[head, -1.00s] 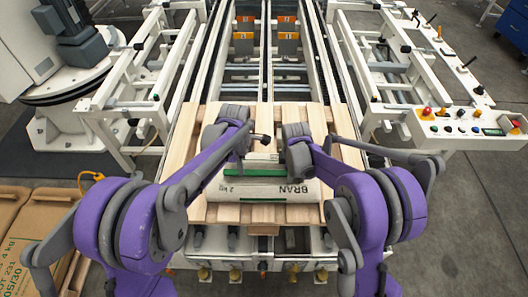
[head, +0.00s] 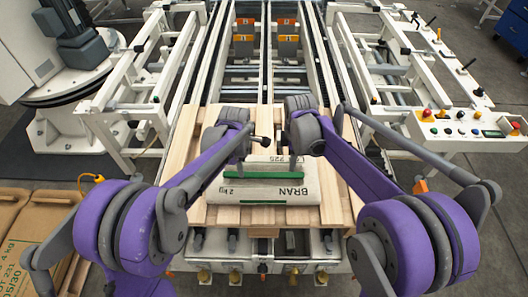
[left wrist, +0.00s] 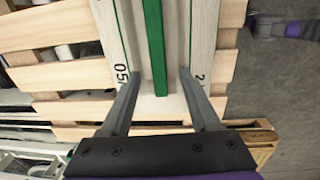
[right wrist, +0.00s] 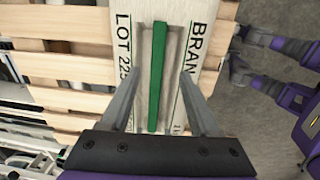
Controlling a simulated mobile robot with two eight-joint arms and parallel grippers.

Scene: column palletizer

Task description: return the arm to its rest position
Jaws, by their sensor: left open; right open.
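A white bag printed BRAN (head: 262,203) lies flat on the wooden pallet (head: 180,180). A green bar (head: 263,175) runs across its top; it also shows in the left wrist view (left wrist: 154,45) and the right wrist view (right wrist: 157,75). My right gripper (right wrist: 162,76) is open and empty, with its fingers apart on either side of the green bar, over the bag. My left gripper (left wrist: 161,71) is also open and empty, over the other end of the bar. The gap between fingers and bag is hard to judge.
White conveyor frames (head: 130,95) stand left and right. A control panel with coloured buttons (head: 470,125) is at the right. Rails lead away behind the pallet. Brown sacks (head: 35,235) lie at the lower left. Grey floor is open at the lower right.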

